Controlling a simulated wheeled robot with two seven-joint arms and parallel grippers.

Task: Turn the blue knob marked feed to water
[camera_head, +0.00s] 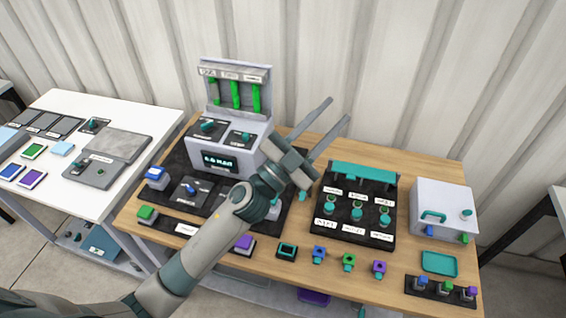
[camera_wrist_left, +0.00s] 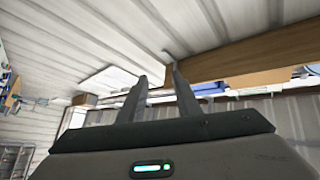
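A blue knob (camera_head: 191,188) sits on a small grey plate on the dark mat, in front of the grey console with the display. The labels are too small to read, so I cannot tell whether it is the one marked feed. My left gripper (camera_head: 338,109) is raised over the back of the wooden table, right of the console, its fingers pointing up and to the right. Its two fingers are apart with nothing between them, as the left wrist view (camera_wrist_left: 159,74) also shows. The left forearm hides part of the mat. My right gripper is out of view.
The console (camera_head: 232,160) carries two teal knobs and green gauges. A dark panel (camera_head: 343,232) with several teal valves and a white box (camera_head: 443,215) stand to the right. Small coloured blocks line the front edge. A white table (camera_head: 135,120) stands left.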

